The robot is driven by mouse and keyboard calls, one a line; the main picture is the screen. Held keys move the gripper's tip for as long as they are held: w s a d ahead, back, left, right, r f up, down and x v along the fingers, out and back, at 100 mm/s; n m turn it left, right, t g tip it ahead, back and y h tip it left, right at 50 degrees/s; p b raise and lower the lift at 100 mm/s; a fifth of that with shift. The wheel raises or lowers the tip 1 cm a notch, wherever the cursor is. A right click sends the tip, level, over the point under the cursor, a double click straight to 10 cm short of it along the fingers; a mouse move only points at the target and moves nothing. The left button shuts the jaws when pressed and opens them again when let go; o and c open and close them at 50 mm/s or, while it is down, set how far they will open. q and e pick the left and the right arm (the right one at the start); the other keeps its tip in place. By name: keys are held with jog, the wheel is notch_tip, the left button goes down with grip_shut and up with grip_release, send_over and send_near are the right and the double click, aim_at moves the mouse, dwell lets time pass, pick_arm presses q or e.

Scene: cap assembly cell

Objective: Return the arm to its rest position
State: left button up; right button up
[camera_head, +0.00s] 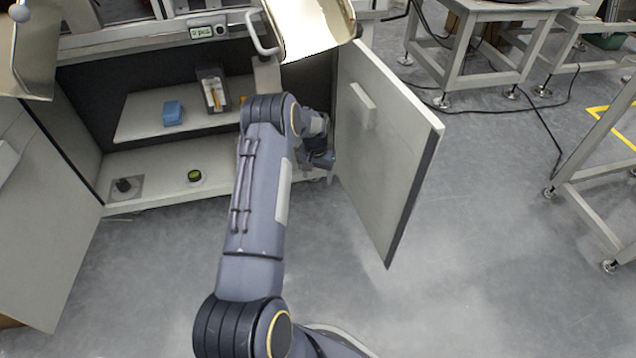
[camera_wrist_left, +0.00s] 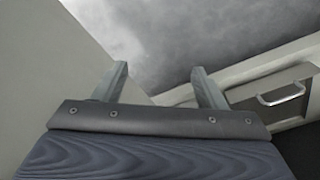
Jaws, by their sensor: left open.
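My left arm (camera_head: 262,190) reaches up from the bottom middle of the head view, its elbow bent. My left gripper (camera_head: 322,162) is small and partly hidden behind the arm, in front of the cabinet's right end, close to the open right door (camera_head: 385,150). In the left wrist view, the two fingers of this gripper (camera_wrist_left: 160,74) stand wide apart with nothing between them. A pale panel (camera_wrist_left: 35,70) fills the left of that view, and grey floor shows beyond the fingertips. My right gripper is not in view.
The open cabinet holds a blue block (camera_head: 172,113), a small box (camera_head: 213,90) with a yellow item, a round green-topped piece (camera_head: 194,176) and a dark knob (camera_head: 123,185). The left door (camera_head: 40,220) stands open. A metal handle (camera_wrist_left: 280,94) shows in the wrist view.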

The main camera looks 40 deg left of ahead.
pick_arm(q)
jog(key=shift+s+d+r, duration=0.25)
jog(key=shift+d+r, duration=0.1)
dwell(0.3)
jog(key=s+d+r+t+h, duration=0.1)
jog(key=s+d+r, duration=0.25)
jog(key=r, duration=0.55)
jog(key=s+d+r+t, duration=0.1)
jog(key=s+d+r, duration=0.25)
jog(key=r, duration=0.45)
jog(key=s+d+r+t+h, duration=0.1)
jog(key=s+d+r, duration=0.25)
jog(key=r, duration=0.55)
jog(key=s+d+r+m+t+h, duration=0.1)
jog(key=s+d+r, duration=0.1)
jog(key=s+d, duration=0.75)
jog(key=s+d+r+m+t+h, duration=0.15)
jog(key=s+d, duration=0.45)
jog(key=s, duration=0.7)
notch_tip(320, 180, up, 38)
jog(key=p, duration=3.9)
jog(key=shift+w+a+r+y, duration=0.15)
jog(key=shift+w+a+y, duration=0.1)
jog(key=shift+a+y, duration=0.15)
